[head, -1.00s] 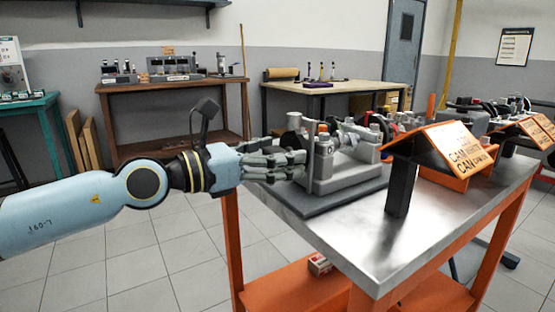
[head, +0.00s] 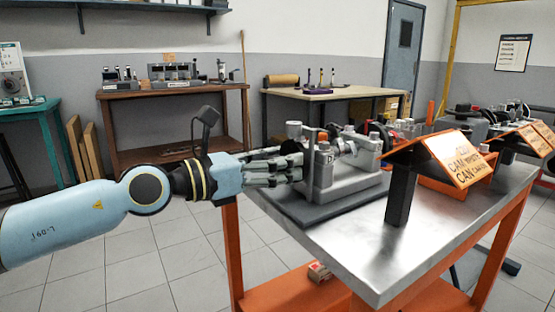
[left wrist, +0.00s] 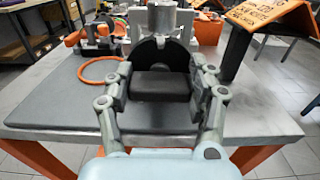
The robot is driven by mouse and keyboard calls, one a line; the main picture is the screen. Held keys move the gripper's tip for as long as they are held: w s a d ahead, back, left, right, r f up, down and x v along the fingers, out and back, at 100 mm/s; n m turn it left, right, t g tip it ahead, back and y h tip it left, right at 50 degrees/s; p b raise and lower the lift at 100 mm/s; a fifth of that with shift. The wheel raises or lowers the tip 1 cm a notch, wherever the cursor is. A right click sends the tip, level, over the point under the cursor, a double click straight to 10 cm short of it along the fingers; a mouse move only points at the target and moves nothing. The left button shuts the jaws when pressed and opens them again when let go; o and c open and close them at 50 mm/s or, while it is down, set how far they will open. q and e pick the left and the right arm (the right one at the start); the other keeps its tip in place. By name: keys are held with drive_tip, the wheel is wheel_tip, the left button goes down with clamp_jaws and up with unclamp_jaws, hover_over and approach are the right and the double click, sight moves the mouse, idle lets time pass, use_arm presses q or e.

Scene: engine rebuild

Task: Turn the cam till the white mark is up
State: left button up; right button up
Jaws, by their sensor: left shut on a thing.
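The grey engine block (head: 352,178) with the cam parts stands on a dark mat (head: 300,212) on the steel bench. My left gripper (head: 300,167) is at the block's left end, fingers pointing right. A dark round-topped plate (left wrist: 150,52) stands just behind that piece, in front of the grey block (left wrist: 160,20). I cannot make out a white mark. My right gripper is out of view.
An orange sign stand (head: 400,195) rises from the bench (head: 400,250) right of the block. An orange ring (left wrist: 98,70) lies on the mat in the left wrist view. The bench's front is clear. A small box (head: 318,271) sits on the lower shelf.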

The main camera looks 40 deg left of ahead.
use_arm(q)
drive_tip(key=o, duration=1.2)
drive_tip(key=shift+c, duration=0.2)
